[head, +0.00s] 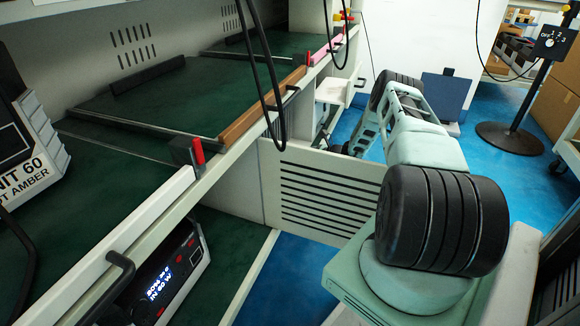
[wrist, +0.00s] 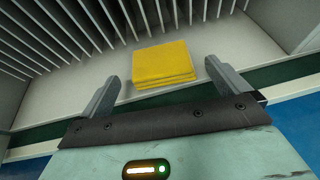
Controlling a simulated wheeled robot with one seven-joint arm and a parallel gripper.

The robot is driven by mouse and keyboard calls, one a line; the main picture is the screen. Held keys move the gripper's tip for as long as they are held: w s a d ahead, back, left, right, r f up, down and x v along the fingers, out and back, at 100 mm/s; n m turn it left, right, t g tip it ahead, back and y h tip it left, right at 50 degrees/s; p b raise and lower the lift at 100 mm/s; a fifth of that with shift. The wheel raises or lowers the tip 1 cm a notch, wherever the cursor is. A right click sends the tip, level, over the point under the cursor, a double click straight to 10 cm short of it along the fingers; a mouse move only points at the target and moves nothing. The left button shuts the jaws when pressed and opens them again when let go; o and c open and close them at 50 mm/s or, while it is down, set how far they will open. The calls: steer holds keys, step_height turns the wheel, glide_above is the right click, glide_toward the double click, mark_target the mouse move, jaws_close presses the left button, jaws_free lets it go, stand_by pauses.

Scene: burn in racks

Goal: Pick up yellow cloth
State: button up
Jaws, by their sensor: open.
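The yellow cloth (wrist: 164,66) is a folded, stacked square. It lies on a pale ledge in the wrist view, ahead of my gripper. My gripper (wrist: 164,82) is open, with one grey finger to the left of the cloth and one to the right. The fingers appear apart from the cloth, with a gap on each side. I cannot tell the exact height of the fingers over the ledge. In the head view the cloth and the fingertips do not show; only my arm reaches away there.
Pale slatted fins (wrist: 75,25) stand behind the cloth. A dark green strip (wrist: 282,75) runs along the ledge's front. In the head view are green rack shelves (head: 150,100), a louvred panel (head: 318,190), a black-based stand (head: 510,138) and open blue floor (head: 500,185).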

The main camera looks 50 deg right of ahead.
steer(key=b+x, duration=0.4)
steer(key=x, duration=0.1)
steer(key=shift+d, duration=0.1)
steer(key=shift+w, duration=0.35)
steer(key=c, duration=0.9)
